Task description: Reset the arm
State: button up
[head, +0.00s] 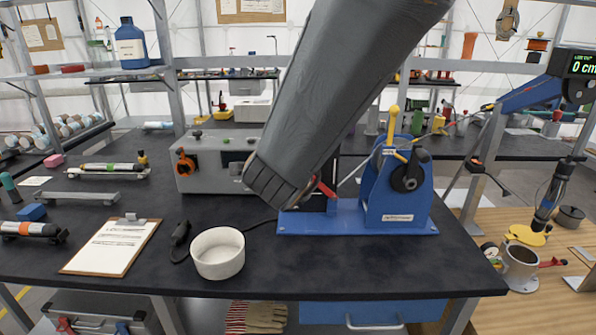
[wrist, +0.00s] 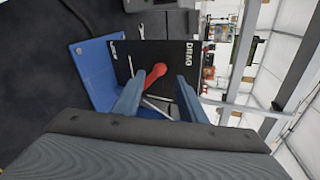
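My gripper (wrist: 160,84) shows in the wrist view with its two blue-grey fingers apart. A red-knobbed lever (wrist: 154,75) stands between the fingers, with space visible on both sides. Behind it is a black panel (wrist: 178,61) lettered "DRAG" on a blue base plate (wrist: 90,62). In the head view my grey arm hangs across the middle and hides the gripper. A bit of red lever (head: 325,187) shows just right of the arm's lower end, beside the blue machine (head: 385,185) with its yellow handle and black knob.
A white bowl (head: 217,262), a clipboard (head: 112,246) and a grey box (head: 207,165) stand on the dark bench left of the arm. A mug (head: 519,262) and a gauge arm with a "0 cm" display (head: 582,65) are at right. The bench front is mostly clear.

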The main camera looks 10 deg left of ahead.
jog(key=shift+v, duration=1)
jog(key=w+d+f+n+g, duration=0.1)
jog(key=d+f+n+g, duration=0.2)
jog(key=d+f+n, duration=0.45)
jog(key=s+d+f+n+g, duration=0.1)
jog(key=s+d+f+n, duration=0.1)
jog(key=d, duration=0.4)
jog(key=s+d+f+n+g, duration=0.1)
jog(key=s+d+n+g, duration=0.1)
jog(key=d, duration=0.4)
jog(key=s+d+f+n+g, duration=0.2)
jog(key=s+d+n, duration=0.1)
jog(key=d, duration=0.3)
jog(key=shift+s+f, duration=0.15)
jog(key=shift+s, duration=0.3)
jog(key=shift+s+f, duration=0.2)
jog(key=shift+s, duration=0.2)
jog(key=s+d+f+n+g+h, duration=0.1)
jog(key=s+d+n+g, duration=0.3)
jog(key=s+d, duration=0.6)
jog(key=shift+f+h, duration=0.4)
jog(key=shift+f, duration=0.25)
jog(key=shift+w, duration=0.15)
